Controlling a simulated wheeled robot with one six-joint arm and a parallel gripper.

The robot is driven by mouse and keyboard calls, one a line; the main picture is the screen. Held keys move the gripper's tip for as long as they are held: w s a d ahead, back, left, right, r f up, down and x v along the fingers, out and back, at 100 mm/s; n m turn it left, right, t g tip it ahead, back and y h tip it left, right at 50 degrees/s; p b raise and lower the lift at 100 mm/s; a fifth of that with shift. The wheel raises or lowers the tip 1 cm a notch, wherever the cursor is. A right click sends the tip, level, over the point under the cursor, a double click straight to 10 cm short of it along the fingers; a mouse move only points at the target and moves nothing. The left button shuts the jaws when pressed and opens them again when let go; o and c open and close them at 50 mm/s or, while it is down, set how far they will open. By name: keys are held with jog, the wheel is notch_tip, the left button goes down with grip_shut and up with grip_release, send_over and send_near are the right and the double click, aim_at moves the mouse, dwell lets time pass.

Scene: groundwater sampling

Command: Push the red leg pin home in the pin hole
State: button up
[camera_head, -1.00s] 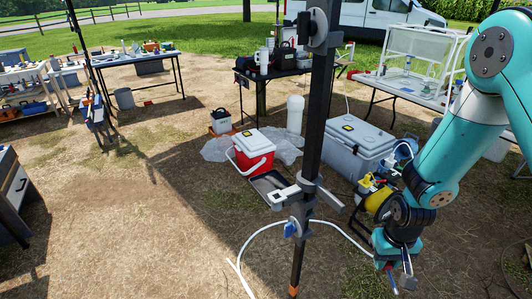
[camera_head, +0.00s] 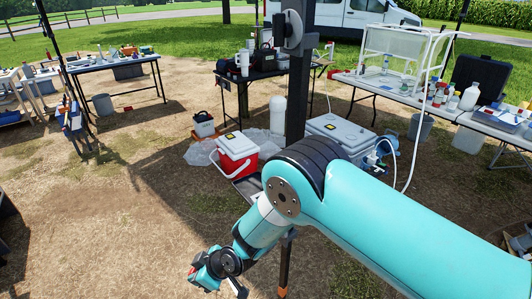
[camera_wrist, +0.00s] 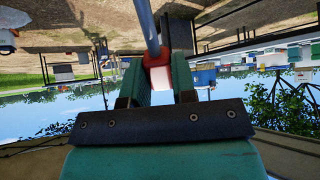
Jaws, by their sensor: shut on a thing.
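My gripper (camera_wrist: 157,78) is shut on the red leg pin (camera_wrist: 159,62). In the wrist view, a red collar and a pale part sit between the two teal fingers. A grey metal shaft (camera_wrist: 149,28) runs from it to the top edge. In the head view my gripper (camera_head: 212,272) is low, left of the dark post (camera_head: 298,80). A small red spot shows at its left side there. My arm covers the middle of the post. I cannot make out the pin hole.
A red and white cooler (camera_head: 237,157) stands behind my arm, with a grey chest (camera_head: 341,131) to its right. Tables with gear stand at the left (camera_head: 115,66), the back and the right (camera_head: 502,128). Bare ground at the lower left is clear.

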jog(key=w+a+r+m+t+y+p, duration=0.15)
jog(key=a+r, duration=0.25)
jog(key=r, duration=0.4)
jog(key=w+a+r+m+t+y+p, duration=0.1)
jog(key=a+r+m+t+p, duration=0.15)
jog(key=a+r, duration=0.4)
jog(key=w+d+r+m+t+h+b, duration=0.1)
jog(key=w+d+r+m+t, duration=0.45)
jog(key=d+r, duration=0.75)
jog(key=d+r+n+t+b, duration=0.1)
jog(key=d+r+t, duration=0.2)
jog(key=d, duration=1.1)
notch_tip(320, 180, up, 3)
jog(key=shift+w+d, duration=0.2)
jog(key=shift+w, duration=0.2)
jog(key=shift+f+y, duration=0.1)
jog(key=shift+y, duration=0.25)
notch_tip(320, 180, down, 6)
jog(key=b, duration=0.6)
jog(key=shift+f+b, duration=3.4)
jog(key=shift+f, duration=0.1)
